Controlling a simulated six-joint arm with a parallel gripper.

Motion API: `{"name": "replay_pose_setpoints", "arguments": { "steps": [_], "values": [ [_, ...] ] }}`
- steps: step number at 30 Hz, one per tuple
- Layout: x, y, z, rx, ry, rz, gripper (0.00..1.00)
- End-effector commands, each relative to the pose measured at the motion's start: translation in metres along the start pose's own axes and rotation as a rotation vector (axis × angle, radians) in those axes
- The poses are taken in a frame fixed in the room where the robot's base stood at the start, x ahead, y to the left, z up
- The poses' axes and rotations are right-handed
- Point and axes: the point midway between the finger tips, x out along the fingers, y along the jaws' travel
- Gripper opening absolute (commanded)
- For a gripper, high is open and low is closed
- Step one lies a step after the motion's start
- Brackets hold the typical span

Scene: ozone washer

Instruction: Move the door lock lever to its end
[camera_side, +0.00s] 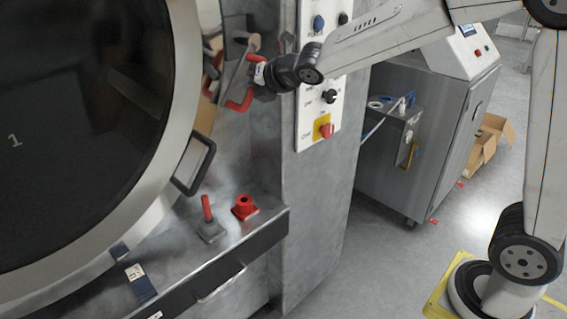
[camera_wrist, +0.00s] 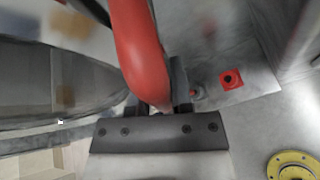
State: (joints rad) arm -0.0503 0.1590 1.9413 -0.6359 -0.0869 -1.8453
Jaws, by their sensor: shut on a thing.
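The red door lock lever (camera_side: 240,104) is at the right of the big round door, high up in the side view. It is a bent red bar, and part of it is hidden behind my gripper (camera_side: 262,78). In the wrist view the red lever (camera_wrist: 137,45) runs down from the top into the space between the fingers. My gripper (camera_wrist: 158,104) is shut on it there. The lever's pivot is not clear in either view.
The round door (camera_side: 75,110) with dark glass fills the left, with a black handle (camera_side: 197,165) on its rim. A metal ledge (camera_side: 225,247) below carries a small red-handled stick (camera_side: 207,208) and a red block (camera_side: 243,209). A control panel (camera_side: 316,115) stands close to my gripper.

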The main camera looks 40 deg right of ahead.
Motion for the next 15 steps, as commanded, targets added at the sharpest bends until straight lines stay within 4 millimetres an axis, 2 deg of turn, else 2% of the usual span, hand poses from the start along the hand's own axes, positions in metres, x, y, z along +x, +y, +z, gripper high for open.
{"name": "replay_pose_setpoints", "arguments": {
  "steps": [2, 3, 5, 6, 15],
  "values": [
    [0.0000, -0.0014, 0.0000, 0.002, 0.001, -0.004, 0.00],
    [0.0000, -0.0014, 0.0000, 0.002, 0.001, -0.004, 0.36],
    [0.0000, -0.0012, 0.0000, 0.002, 0.000, -0.003, 0.55],
    [0.0000, -0.0010, 0.0000, 0.002, 0.000, -0.003, 0.61],
    [-0.0002, -0.0002, 0.0002, 0.001, 0.000, 0.000, 0.61]
  ]
}}
